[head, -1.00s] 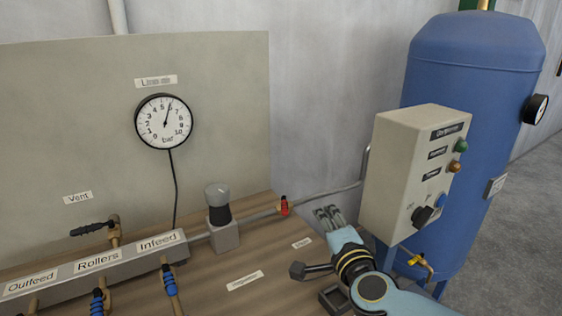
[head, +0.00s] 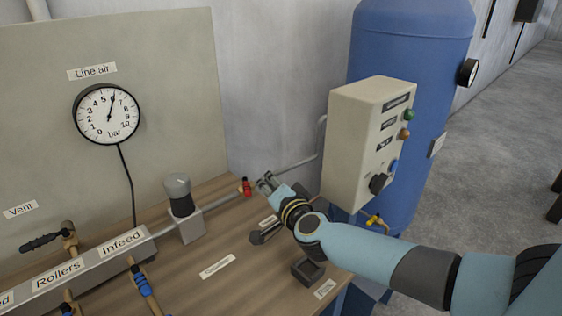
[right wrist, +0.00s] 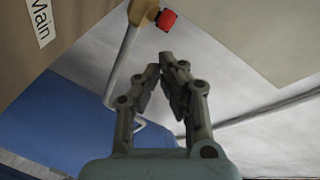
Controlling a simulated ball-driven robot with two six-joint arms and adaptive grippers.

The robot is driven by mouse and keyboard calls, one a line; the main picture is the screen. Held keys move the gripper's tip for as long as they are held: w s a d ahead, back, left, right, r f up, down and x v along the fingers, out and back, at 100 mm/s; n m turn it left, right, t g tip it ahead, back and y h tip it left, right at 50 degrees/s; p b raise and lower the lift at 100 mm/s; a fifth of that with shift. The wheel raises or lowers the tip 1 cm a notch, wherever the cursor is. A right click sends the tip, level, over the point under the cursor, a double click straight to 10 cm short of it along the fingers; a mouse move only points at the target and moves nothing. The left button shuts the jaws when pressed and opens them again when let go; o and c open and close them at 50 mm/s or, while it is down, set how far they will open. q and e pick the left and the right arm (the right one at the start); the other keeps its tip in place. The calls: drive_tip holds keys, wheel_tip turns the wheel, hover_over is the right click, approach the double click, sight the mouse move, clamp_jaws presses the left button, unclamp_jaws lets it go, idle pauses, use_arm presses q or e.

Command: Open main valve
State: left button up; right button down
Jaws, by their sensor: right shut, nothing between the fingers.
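The main valve, a small red handle (head: 247,187) on the grey air pipe, sits at the back edge of the wooden bench. It also shows at the top of the right wrist view (right wrist: 166,19), beside a label reading "Main" (right wrist: 41,18). My right gripper (head: 265,181) is just right of the red handle, with a small gap seen in the wrist view. In the right wrist view its fingertips (right wrist: 166,65) are drawn together and empty, below the handle. My left gripper is out of view.
A regulator with a dark knob (head: 180,197) stands left of the valve. The "Line air" gauge (head: 107,113) reads about 6 bar. A grey control box (head: 350,150) and blue tank (head: 405,50) stand at the right. The Infeed valve (head: 140,281) is at lower left.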

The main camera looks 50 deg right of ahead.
drive_tip(key=shift+w+a+f, duration=0.3)
drive_tip(key=shift+w+a, duration=0.05)
drive_tip(key=shift+a, duration=0.15)
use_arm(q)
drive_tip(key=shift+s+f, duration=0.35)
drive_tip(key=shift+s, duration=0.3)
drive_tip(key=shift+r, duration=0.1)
use_arm(e)
drive_tip(key=shift+a, duration=0.1)
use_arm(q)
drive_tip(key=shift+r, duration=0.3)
use_arm(e)
drive_tip(key=shift+a+m+h, duration=0.15)
drive_tip(key=shift+m+h, duration=0.15)
drive_tip(key=shift+h, duration=0.1)
